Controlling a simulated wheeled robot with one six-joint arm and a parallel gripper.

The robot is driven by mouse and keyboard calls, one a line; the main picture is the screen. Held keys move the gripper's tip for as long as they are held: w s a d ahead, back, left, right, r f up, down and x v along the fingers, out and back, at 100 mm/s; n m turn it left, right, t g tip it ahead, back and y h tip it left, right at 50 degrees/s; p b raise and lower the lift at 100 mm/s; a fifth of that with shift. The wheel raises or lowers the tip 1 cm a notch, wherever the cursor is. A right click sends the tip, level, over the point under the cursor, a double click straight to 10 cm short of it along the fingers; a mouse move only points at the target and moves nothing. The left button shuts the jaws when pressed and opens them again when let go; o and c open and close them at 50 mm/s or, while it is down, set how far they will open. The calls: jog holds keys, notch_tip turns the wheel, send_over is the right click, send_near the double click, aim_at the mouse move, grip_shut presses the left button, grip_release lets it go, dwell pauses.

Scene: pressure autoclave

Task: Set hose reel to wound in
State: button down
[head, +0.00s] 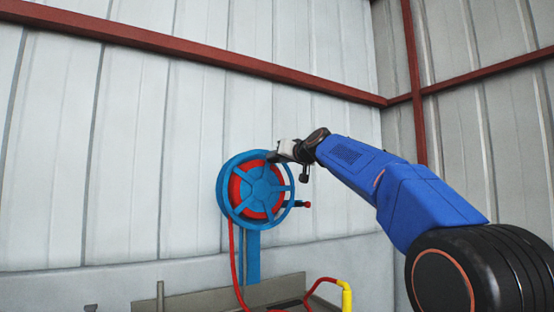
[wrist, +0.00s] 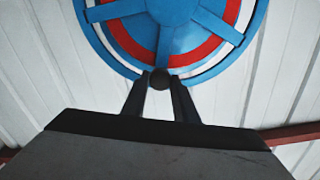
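The hose reel (head: 258,188) is a blue round frame with spokes, on a blue post at the wall, with red hose wound inside it. A red-tipped dark lever (head: 306,204) sticks out at its right. My gripper (head: 272,157) is at the reel's upper right rim. In the wrist view the reel (wrist: 180,12) fills the top, and a dark round knob (wrist: 159,79) sits at its rim. My gripper (wrist: 159,80) has one finger on each side of the knob, with no clear gap seen. The contact itself is partly hidden.
Red hose (head: 233,262) hangs from the reel's left side. A grey panel (head: 210,298) stands below, with a red and yellow hose end (head: 345,293) at its right. The corrugated wall (head: 130,150) behind has red beams (head: 190,55). The space left of the reel is clear.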

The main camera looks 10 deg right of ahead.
aim_at(266, 221)
jog(key=shift+d, duration=0.1)
